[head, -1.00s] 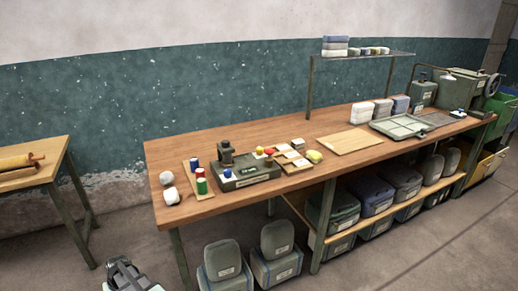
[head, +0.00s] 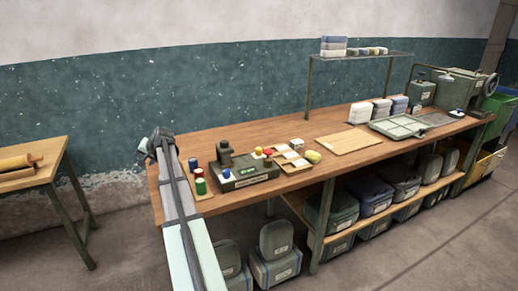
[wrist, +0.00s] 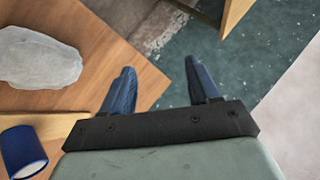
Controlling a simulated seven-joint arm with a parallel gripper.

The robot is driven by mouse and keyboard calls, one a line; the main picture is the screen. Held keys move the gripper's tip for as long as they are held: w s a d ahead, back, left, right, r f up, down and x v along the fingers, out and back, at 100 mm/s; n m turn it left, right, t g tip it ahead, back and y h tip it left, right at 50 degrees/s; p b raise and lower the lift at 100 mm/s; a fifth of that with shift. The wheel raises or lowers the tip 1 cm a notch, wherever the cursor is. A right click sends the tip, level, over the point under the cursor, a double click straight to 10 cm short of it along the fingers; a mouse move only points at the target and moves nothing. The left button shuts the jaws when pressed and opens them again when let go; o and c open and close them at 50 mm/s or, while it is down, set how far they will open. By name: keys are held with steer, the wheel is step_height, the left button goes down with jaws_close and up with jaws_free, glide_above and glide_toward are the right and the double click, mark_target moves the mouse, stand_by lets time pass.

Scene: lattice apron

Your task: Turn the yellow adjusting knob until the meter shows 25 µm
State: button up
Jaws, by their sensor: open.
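The yellow knob (head: 258,149) is a small round top on the dark grey-green instrument (head: 248,182) on the bench, close to a red one (head: 268,152). A small green display (head: 246,173) shows on the instrument's front, too small to read. My gripper (head: 157,139) is at the bench's left end, well to the left of the instrument and apart from it. In the wrist view its two dark blue fingers (wrist: 160,76) are spread with nothing between them. The knob and meter do not show in the wrist view.
A white lump (wrist: 38,57) and a blue-sided pot (wrist: 22,152) lie left of my fingers in the wrist view. Small pots (head: 199,178) stand left of the instrument; pale tiles (head: 290,155) lie right of it. A bare board (head: 348,141) lies farther right.

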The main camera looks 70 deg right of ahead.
steer(key=s+d+r+m, duration=0.3)
steer(key=s+d+r, duration=0.2)
steer(key=d+r, duration=0.3)
steer(key=m+g+y, duration=0.2)
steer(key=m+g, duration=0.3)
steer(key=m, duration=1.4)
glide_above(259, 149)
steer(key=s, duration=0.5)
steer(key=x, duration=1.2)
steer(key=shift+d, duration=0.15)
steer(key=c, duration=1)
